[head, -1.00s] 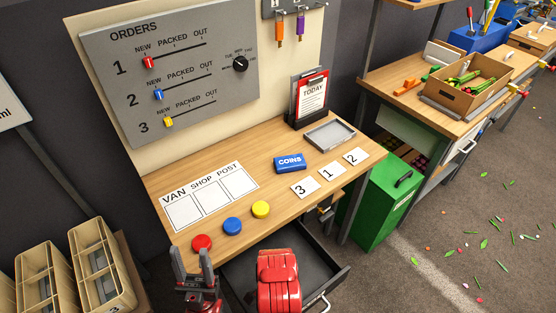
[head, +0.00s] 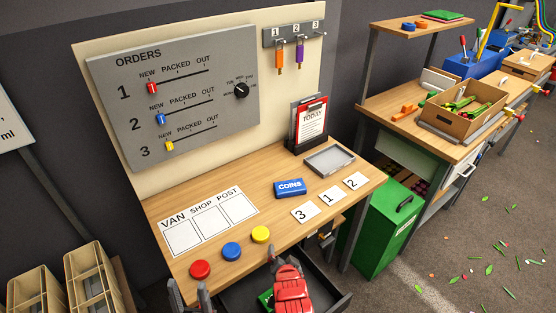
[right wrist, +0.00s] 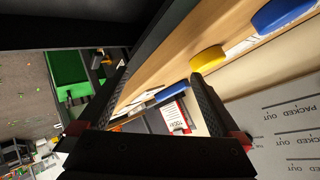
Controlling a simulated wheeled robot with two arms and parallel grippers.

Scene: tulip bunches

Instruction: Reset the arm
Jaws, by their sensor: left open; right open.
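My left gripper (head: 188,292) shows at the bottom of the head view. Its two dark fingers stand apart with nothing between them, in front of the desk near the red button (head: 200,269). My red right arm end (head: 291,287) is over the open dark drawer (head: 333,297), and its fingers are hard to make out there. In the right wrist view the right gripper (right wrist: 155,98) has its two black fingers wide apart and holds nothing. The yellow button (right wrist: 208,60) and blue button (right wrist: 272,14) are beyond the fingers.
The desk holds a blue coins box (head: 290,188), number cards (head: 331,197), a grey tray (head: 330,160) and a sorting sheet (head: 211,222). A green bin (head: 385,222) stands right of the desk. Beige crates (head: 90,280) are at lower left. A small green patch (head: 265,298) shows at the drawer.

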